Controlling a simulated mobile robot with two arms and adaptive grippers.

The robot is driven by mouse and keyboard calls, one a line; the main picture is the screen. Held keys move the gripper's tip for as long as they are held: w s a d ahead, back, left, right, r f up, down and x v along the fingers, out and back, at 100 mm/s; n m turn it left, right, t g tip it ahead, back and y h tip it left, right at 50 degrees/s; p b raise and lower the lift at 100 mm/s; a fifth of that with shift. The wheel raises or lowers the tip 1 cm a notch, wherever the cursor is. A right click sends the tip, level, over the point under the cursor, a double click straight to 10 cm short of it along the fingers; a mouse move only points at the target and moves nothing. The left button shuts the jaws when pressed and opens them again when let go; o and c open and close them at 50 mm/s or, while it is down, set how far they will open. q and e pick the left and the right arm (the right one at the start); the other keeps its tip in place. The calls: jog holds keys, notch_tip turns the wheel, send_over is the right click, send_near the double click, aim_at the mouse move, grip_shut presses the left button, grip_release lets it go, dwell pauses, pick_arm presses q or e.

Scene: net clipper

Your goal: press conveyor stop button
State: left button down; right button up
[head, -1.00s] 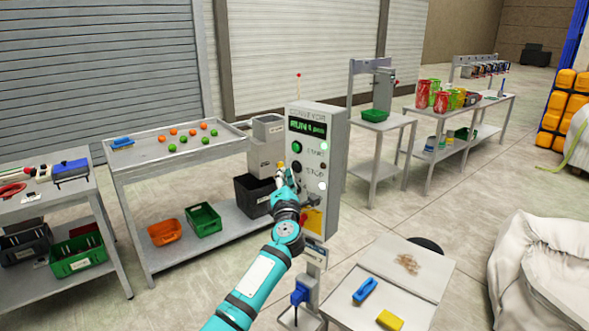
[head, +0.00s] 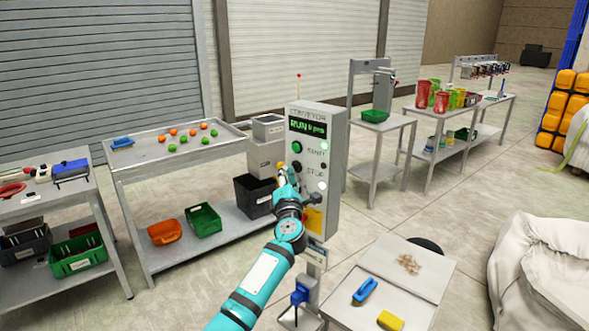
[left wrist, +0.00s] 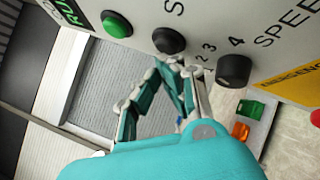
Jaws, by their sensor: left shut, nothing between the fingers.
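The grey conveyor control box (head: 327,160) stands in the middle of the head view. The black stop button (head: 297,167) sits below the green start button (head: 297,147) and beside the word STOP. In the left wrist view, the stop button (left wrist: 168,40) lies between the green button (left wrist: 116,24) and the black speed knob (left wrist: 233,70). My left gripper (head: 282,176) is shut and empty in front of the box. In the left wrist view its fingertips (left wrist: 176,66) are just beside the stop button; I cannot tell whether they touch it.
A red button (left wrist: 315,117) on a yellow plate shows at the right edge of the wrist view. A table with orange and green balls (head: 185,137) stands left of the box. A small table (head: 415,280) with a blue brush and yellow sponge stands in front on the right.

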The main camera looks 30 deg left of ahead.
pick_arm(q)
jog(key=shift+w+d, duration=0.1)
jog(key=shift+w, duration=0.35)
dwell(0.3)
jog(key=shift+s, duration=0.1)
jog(key=shift+s+p, duration=0.6)
jog(key=shift+s, duration=0.2)
jog(key=s+p, duration=0.1)
jog(key=s, duration=0.1)
jog(key=s+a+p, duration=0.1)
jog(key=s+p, duration=0.1)
jog(key=s, duration=0.1)
jog(key=shift+p, duration=0.3)
dwell(0.7)
